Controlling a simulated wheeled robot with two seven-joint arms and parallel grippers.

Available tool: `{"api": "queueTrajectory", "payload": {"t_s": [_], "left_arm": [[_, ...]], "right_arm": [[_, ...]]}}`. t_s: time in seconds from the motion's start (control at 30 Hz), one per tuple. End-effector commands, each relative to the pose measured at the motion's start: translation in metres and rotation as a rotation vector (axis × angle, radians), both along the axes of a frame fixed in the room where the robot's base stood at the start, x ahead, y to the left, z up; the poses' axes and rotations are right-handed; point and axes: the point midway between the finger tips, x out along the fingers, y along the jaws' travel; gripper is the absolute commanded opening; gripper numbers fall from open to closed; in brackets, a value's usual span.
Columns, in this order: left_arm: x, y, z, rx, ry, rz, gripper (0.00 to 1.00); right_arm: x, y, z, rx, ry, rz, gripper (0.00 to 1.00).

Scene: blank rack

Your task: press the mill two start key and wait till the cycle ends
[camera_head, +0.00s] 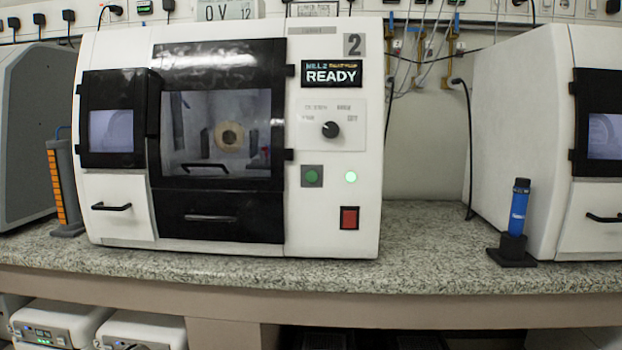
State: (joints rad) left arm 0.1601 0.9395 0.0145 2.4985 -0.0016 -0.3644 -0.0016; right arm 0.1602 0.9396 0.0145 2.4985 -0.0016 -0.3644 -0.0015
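Mill two (330,200) is a white machine with a "2" label, standing on the granite bench. Its display (331,74) reads "MILL 2" and "READY". A round green key (312,176) sits on a grey plate low on its front panel; its lettering is too small to read. A pale green light (351,177) glows to the right of it. A red switch (349,217) is below, and a black knob (330,129) above. The black-framed window (223,130) appears closed, with a pale round disc (229,137) behind the glass. Neither of my grippers is in view.
The granite bench top (425,250) is clear in front of and right of mill two. A blue cylinder in a black stand (518,222) is at right, by another white machine (520,130). A grey rack with orange slots (62,185) stands at left. Cables hang behind.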

Motion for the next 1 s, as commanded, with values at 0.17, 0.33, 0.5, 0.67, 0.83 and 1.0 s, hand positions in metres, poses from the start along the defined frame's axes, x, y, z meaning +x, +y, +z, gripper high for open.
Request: {"api": "queueTrajectory", "payload": {"t_s": [0.17, 0.33, 0.5, 0.67, 0.83, 1.0], "left_arm": [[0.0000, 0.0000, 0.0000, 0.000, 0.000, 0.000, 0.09], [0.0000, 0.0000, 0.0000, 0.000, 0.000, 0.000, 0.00], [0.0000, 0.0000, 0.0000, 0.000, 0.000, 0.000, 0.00], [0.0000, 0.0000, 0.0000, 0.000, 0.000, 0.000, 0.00], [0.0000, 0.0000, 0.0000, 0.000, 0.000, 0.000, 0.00], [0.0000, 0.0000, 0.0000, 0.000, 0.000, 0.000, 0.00]], "right_arm": [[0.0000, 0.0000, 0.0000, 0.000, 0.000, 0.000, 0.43], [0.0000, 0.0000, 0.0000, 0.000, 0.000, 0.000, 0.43], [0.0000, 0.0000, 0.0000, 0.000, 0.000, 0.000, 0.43], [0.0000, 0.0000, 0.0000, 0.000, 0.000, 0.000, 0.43], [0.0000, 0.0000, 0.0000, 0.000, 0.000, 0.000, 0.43], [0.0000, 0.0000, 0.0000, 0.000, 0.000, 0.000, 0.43]]}}
